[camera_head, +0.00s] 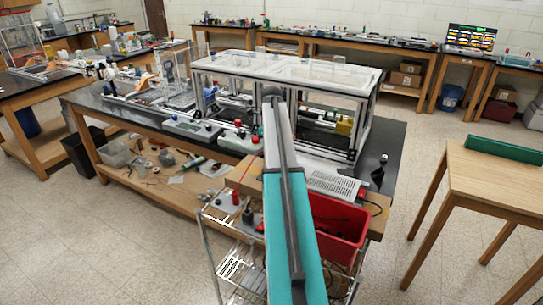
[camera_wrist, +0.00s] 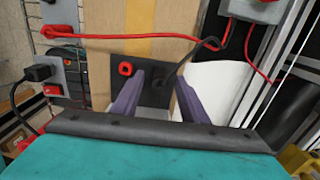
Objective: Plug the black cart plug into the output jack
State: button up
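In the wrist view my gripper (camera_wrist: 160,78) has its two purple fingers apart, in front of a black plate (camera_wrist: 100,88) lying on a tan board. A red ring-shaped jack (camera_wrist: 125,68) shows on the plate, just left of the left fingertip. A black cable (camera_wrist: 208,43) curves down to near the right fingertip; its end is dark against the plate, and I see nothing clearly gripped. A black plug (camera_wrist: 40,73) with a black cord sits at a grey box at the left. I cannot tell which is the cart plug. In the head view my arm hides the gripper.
In the wrist view a red cable (camera_wrist: 120,36) crosses above the plate, and a grey box (camera_wrist: 250,9) stands upper right. In the head view a red bin (camera_head: 338,232) is on the wire cart (camera_head: 240,268), and a framed enclosure (camera_head: 325,78) stands on the bench behind.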

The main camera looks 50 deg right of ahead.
jog(key=shift+r, duration=0.2)
notch_tip(320, 180, up, 13)
jog(key=b, duration=0.3)
jog(key=shift+r, duration=0.2)
dwell(0.5)
jog(key=shift+a, duration=0.1)
